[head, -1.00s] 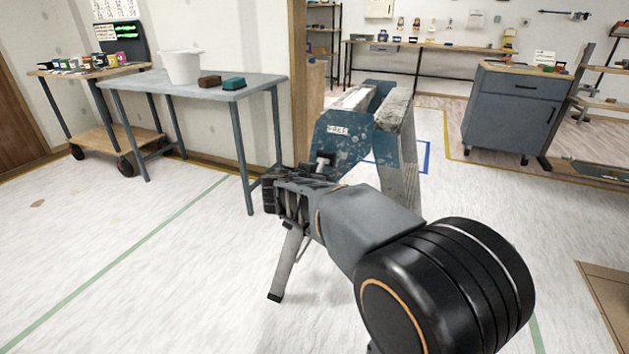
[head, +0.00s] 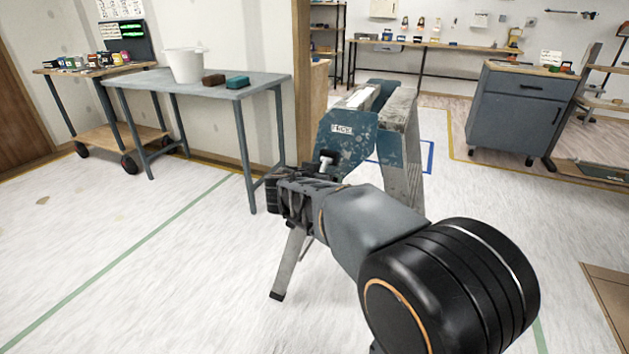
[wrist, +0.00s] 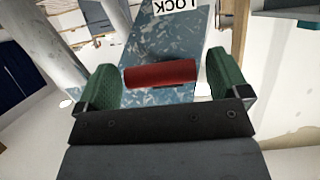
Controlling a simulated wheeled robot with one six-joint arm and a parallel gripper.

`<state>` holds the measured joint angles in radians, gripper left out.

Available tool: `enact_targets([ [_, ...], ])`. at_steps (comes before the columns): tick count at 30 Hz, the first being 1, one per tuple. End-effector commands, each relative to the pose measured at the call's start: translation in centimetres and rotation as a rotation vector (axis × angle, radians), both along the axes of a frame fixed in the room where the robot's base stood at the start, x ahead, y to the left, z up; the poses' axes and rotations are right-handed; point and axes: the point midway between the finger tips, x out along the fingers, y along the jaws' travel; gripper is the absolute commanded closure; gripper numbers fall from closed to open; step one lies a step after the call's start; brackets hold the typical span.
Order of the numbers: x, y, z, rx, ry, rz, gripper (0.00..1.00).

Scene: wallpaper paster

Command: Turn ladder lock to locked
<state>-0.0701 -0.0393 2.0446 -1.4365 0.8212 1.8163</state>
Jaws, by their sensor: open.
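The ladder (head: 404,130) stands ahead of me, with worn grey legs and a blue, paint-spotted plate (head: 345,128) near its top. In the wrist view the blue plate (wrist: 172,50) carries a white label reading LOCK (wrist: 176,5). A red lock handle (wrist: 160,74) lies crosswise on the plate, slightly tilted. My gripper (wrist: 165,82) is open, its two green finger pads on either side of the red handle, with a small gap at each end. In the head view my arm hides the handle and part of the ladder.
A grey table (head: 245,88) on the left holds a white bucket (head: 184,66), a brown block (head: 213,79) and a teal block (head: 237,81). A dark drawer cabinet (head: 518,112) stands at the right. The floor around the ladder is mostly clear.

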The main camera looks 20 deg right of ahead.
Motion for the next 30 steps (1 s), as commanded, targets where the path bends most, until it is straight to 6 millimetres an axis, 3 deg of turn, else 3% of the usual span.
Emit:
enact_targets([
  [5,-1.1,1.3,0.9,0.0,-0.001,0.004,0.06],
  [18,-6.5,7.3,4.2,0.001,-0.001,0.006,0.06],
  [30,-8.6,9.4,5.1,0.0,0.0,0.001,0.06],
])
